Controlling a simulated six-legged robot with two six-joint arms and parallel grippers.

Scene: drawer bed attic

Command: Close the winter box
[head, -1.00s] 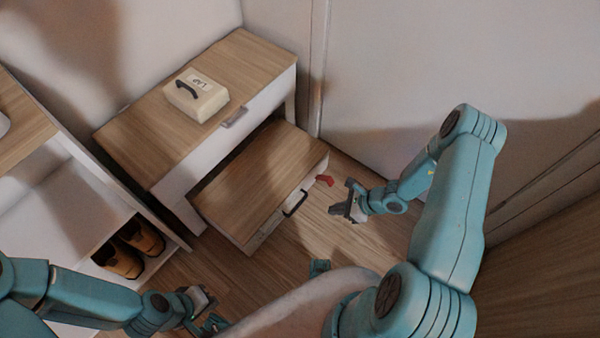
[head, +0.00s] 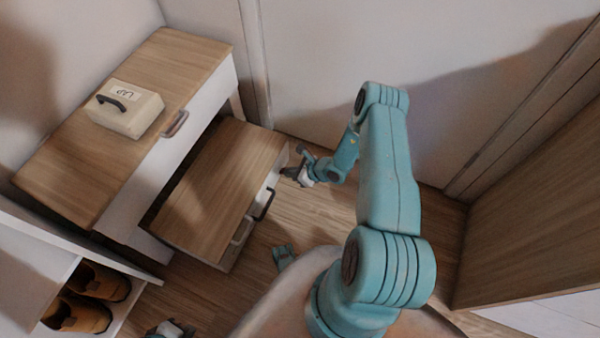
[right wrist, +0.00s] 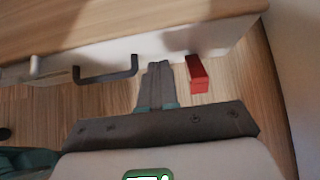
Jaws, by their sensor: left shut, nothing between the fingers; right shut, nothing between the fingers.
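A low box with a wooden lid (head: 215,185) and a pale front sticks out from under the white cabinet; I read no label on it, so I cannot tell if it is the winter box. Its front has a pale handle (right wrist: 38,70) and a dark handle (right wrist: 105,72). A red block (right wrist: 197,75) stands out at the front's right end. My right gripper (head: 294,174) is shut and empty near that end, with its fingers (right wrist: 156,88) between dark handle and red block in the right wrist view. My left gripper (head: 170,330) is shut, partly cut off at the bottom edge.
A cream box labelled "LAP" (head: 138,115) sits on the wood-topped cabinet (head: 165,70). A shelf with brown shoes (head: 85,310) stands at the lower left. A wooden panel (head: 540,190) rises at the right. Floor (head: 300,215) is clear before the low box.

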